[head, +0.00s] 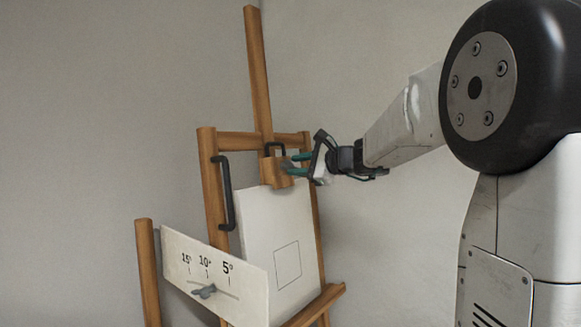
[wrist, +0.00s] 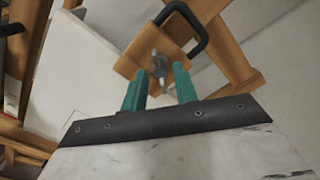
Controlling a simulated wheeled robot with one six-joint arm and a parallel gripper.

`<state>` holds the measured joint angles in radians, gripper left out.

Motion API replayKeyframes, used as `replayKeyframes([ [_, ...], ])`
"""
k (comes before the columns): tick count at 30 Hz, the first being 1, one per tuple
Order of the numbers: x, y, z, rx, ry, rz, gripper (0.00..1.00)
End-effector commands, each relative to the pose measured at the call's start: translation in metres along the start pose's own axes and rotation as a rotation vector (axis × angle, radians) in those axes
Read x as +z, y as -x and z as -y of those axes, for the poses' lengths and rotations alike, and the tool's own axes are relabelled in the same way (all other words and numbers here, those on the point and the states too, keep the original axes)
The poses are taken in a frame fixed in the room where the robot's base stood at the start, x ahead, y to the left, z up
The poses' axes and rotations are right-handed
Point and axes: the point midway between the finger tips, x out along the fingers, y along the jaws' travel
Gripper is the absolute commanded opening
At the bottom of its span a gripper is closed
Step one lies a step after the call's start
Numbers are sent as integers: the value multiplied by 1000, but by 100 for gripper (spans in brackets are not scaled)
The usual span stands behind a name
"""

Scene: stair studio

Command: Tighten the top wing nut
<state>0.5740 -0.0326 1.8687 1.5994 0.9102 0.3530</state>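The top wing nut (wrist: 160,66) is grey metal and sits on the face of a wooden clamp block (wrist: 137,55) on the easel. In the head view the same block (head: 271,171) holds the top edge of a white canvas (head: 262,215). My gripper (head: 294,163) reaches the block from the right. In the wrist view its two teal fingers (wrist: 160,78) are apart, one on each side of the wing nut, with a visible gap to it. I cannot tell how deep the nut sits between the tips. In the head view the nut is hard to make out.
A black handle (wrist: 187,22) arches beside the block. Another black handle (head: 226,193) is on the easel's left post. Bare wall lies at the left.

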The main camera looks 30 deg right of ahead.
Motion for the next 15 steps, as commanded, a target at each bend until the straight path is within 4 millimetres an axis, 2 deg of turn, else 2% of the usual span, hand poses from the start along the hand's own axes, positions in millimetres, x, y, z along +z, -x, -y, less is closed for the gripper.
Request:
replayKeyframes([
  [15, 0, 47, 1, -1, 2, -1, 29],
])
